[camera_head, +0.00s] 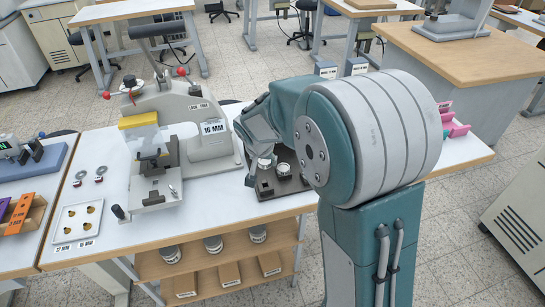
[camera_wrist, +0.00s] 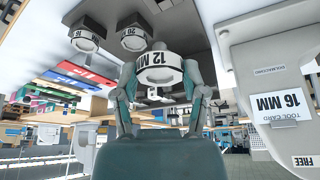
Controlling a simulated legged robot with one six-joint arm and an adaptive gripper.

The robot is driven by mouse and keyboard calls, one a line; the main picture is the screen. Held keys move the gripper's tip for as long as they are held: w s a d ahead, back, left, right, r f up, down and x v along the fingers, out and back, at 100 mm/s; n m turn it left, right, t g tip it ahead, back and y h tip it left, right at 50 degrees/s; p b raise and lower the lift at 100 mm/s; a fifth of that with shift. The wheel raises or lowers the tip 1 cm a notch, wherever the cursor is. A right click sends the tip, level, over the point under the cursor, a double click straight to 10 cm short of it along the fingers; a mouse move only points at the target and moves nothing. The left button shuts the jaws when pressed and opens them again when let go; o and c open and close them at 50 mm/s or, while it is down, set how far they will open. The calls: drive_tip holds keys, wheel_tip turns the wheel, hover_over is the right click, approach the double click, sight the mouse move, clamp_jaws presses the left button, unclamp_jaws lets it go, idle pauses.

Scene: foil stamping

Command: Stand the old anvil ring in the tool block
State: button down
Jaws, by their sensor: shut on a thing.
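My gripper (camera_wrist: 160,88) is shut on a white-banded ring marked 12 MM (camera_wrist: 158,66), with a finger on each side of it. In the head view my gripper (camera_head: 258,155) is over the left back part of the dark tool block (camera_head: 290,187), partly covered by my arm. The held ring (camera_head: 265,162) shows there as a small metal piece. I cannot tell whether it touches the block. Another metal-topped piece (camera_head: 284,168) stands in the block to the right. The wrist view is upside down; two more banded pieces (camera_wrist: 86,36) (camera_wrist: 134,38) show beyond the held one.
The press (camera_head: 165,110) with a 16 MM card (camera_head: 213,128) stands left of the block. A white tray with gold pieces (camera_head: 78,222) and two small round parts (camera_head: 90,176) lie farther left. Pink bins (camera_head: 455,125) stand at the right. Jars and boxes fill the shelf below.

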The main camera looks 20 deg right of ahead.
sight(267, 163)
drive_tip(key=shift+d+f, duration=0.35)
drive_tip(key=shift+f, duration=0.5)
drive_tip(key=shift+d+f, duration=0.15)
drive_tip(key=shift+f, duration=0.55)
drive_tip(key=shift+a+f, duration=0.7)
drive_tip(key=shift+a, duration=0.1)
drive_tip(key=shift+a+f, duration=0.3)
drive_tip(key=shift+f, duration=0.2)
drive_tip(key=shift+d+f, duration=0.15)
drive_tip(key=shift+d, duration=0.6)
drive_tip(key=shift+a, duration=0.5)
drive_tip(key=shift+d, duration=0.45)
